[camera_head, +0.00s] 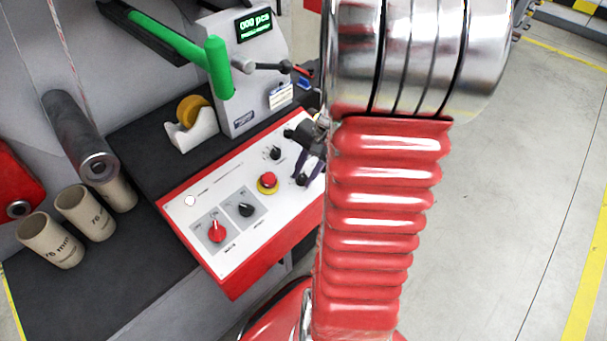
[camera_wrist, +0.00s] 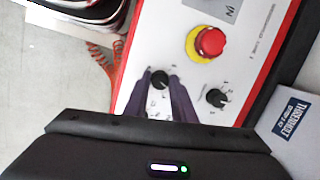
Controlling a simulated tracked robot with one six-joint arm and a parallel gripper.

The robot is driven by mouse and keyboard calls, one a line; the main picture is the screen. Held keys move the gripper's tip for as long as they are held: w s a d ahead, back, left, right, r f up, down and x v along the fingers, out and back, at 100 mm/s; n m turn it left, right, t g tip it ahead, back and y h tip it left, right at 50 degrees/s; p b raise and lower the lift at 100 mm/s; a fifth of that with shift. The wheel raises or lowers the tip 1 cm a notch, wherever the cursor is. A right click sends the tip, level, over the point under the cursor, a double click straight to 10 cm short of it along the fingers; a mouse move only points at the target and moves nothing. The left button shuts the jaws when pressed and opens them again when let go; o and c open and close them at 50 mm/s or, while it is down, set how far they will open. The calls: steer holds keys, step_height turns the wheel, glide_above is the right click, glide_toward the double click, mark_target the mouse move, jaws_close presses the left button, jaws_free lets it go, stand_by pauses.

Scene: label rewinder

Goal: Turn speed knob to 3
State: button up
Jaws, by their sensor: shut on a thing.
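My gripper (camera_wrist: 163,86) is shut on a small black knob (camera_wrist: 160,78) on the white control panel (camera_wrist: 180,62). Its two dark purple fingers stand on either side of the knob. The printed marks around this knob are partly covered by the fingers and too small to read, and I cannot tell where it points. In the head view my gripper (camera_head: 304,174) is at the panel's right edge, partly behind my arm. A second black knob (camera_wrist: 216,98) with a printed scale sits apart from the fingers; it also shows in the head view (camera_head: 275,153).
A red emergency button (camera_wrist: 210,41) on a yellow ring is close to the held knob. A red knob (camera_head: 216,230) and another black knob (camera_head: 246,209) sit farther left. A tape dispenser (camera_head: 197,128) and cardboard cores (camera_head: 50,240) stand on the dark bench. Open floor lies right.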

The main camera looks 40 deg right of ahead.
steer(key=shift+d, duration=0.1)
steer(key=o, duration=1)
steer(key=shift+r, duration=0.1)
steer(key=v, duration=1.3)
steer(key=shift+r, duration=0.3)
